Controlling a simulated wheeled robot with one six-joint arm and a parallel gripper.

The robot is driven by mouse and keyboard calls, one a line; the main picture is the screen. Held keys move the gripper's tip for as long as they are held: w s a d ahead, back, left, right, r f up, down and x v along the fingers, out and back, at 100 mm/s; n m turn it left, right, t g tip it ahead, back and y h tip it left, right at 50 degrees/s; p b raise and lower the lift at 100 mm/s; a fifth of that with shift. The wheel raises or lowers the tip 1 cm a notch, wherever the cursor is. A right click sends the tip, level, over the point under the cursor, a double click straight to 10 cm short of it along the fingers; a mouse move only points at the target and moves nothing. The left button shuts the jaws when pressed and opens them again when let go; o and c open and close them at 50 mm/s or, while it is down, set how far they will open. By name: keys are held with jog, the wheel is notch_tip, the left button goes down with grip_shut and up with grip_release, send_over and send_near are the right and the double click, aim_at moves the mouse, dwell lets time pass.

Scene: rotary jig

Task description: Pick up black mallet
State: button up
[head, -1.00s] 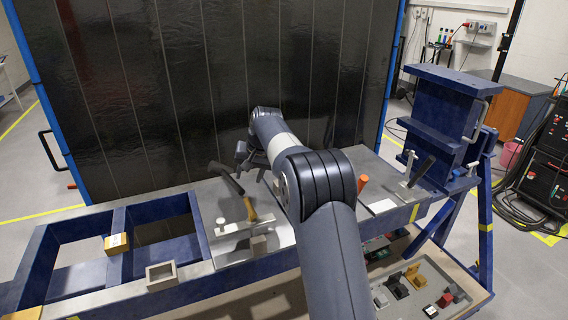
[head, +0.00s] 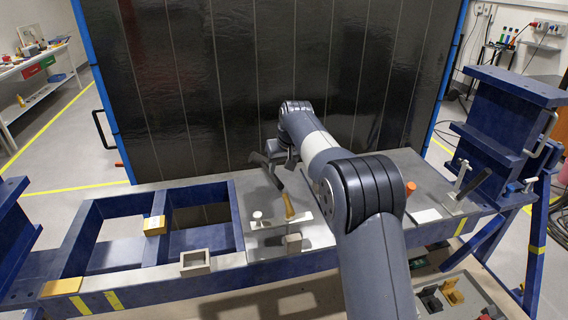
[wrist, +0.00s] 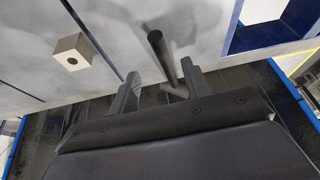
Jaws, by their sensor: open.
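In the wrist view the black mallet (wrist: 160,53) shows as a dark rod with a round end and a dim grey crosspiece at its lower end. It lies over the grey table top between my finger tips. My gripper (wrist: 160,82) is open, with one finger on each side of the crosspiece and no clear contact. In the head view my gripper (head: 281,147) is at the back of the table near the dark panel, partly hidden by my arm. The mallet cannot be made out surely there.
A dark angled bar (head: 266,169) and a tan handle (head: 289,206) stand by a white-topped post (head: 257,215). The dark panel (head: 240,90) closes off the back.

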aim_at(278, 180)
jog(key=p+x, duration=0.2)
jog(key=x, duration=0.8)
grip_shut()
dwell(0.4)
